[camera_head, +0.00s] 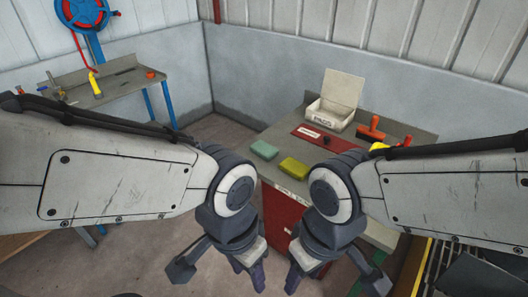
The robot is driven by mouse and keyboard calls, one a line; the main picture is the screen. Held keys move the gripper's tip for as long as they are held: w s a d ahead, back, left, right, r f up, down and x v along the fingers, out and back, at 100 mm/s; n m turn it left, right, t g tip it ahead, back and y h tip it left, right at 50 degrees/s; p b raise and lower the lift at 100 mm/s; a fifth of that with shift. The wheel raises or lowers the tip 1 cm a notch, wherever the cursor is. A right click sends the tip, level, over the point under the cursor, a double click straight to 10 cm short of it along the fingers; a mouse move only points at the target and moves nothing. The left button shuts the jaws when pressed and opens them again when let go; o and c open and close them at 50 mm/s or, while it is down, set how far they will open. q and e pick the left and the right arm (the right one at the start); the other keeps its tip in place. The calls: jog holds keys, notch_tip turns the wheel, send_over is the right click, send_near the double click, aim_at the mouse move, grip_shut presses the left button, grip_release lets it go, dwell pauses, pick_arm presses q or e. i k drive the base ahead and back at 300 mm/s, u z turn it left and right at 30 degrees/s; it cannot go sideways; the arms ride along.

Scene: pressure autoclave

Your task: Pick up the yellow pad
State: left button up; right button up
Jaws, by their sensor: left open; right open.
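The yellow pad (295,168) lies flat near the front edge of the grey-topped workbench (400,131), to the right of a green pad (265,150). Nothing is touching it. My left gripper (218,276) is open and empty, below and to the left of the pad in the picture, in front of the bench. My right gripper (335,280) is open and empty, below and to the right of the pad in the picture. Both grippers are apart from the pad.
An open white box marked PADS (329,115) stands on the bench behind a red plate (325,139). An orange-handled tool (371,128) lies to its right.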

aim_at(292, 166)
jog(key=u, duration=0.1)
jog(key=k, duration=0.35)
jog(key=z, duration=0.5)
jog(key=i, duration=1.2)
jog(key=u, duration=0.45)
